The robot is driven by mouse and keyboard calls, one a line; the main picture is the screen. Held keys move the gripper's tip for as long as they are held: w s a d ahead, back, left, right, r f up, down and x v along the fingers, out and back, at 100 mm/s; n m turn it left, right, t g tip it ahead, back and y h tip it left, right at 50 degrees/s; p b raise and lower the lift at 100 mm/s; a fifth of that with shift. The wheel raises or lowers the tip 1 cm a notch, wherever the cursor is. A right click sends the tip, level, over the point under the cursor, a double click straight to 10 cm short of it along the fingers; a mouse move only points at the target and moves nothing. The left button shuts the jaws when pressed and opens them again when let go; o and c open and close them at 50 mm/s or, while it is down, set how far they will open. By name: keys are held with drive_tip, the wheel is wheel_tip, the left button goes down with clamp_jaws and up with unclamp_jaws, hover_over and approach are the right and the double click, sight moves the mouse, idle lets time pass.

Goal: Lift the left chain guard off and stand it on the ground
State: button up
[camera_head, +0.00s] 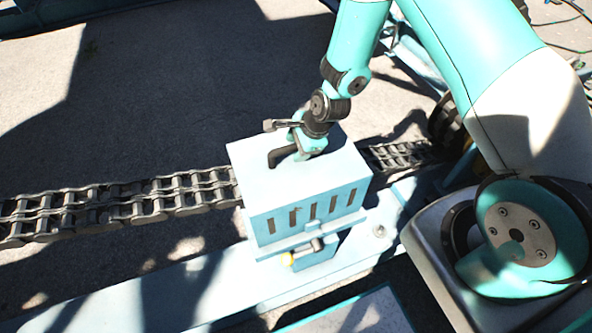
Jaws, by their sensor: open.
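The chain guard (310,207) is a pale blue box with a row of dark vertical slots in its front face. It sits upright over the chain (160,198) on a pale blue beam. A dark cut-out (279,158) shows in its top. My gripper (303,150) is at the top of the guard, beside this cut-out. It is open, but its fingertips are small and partly hidden, so I cannot tell whether they touch the guard.
The pale blue beam (180,292) runs along the front below the guard. The chain leaves the guard on both sides and reaches a dark wheel (447,125) at right. Open grey ground (150,90) lies behind the chain, partly in shadow.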

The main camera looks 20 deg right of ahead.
drive_tip(key=shift+w+a+f, duration=0.1)
drive_tip(key=shift+f, duration=0.1)
clamp_jaws()
drive_tip(key=shift+r, duration=0.1)
idle(1.2)
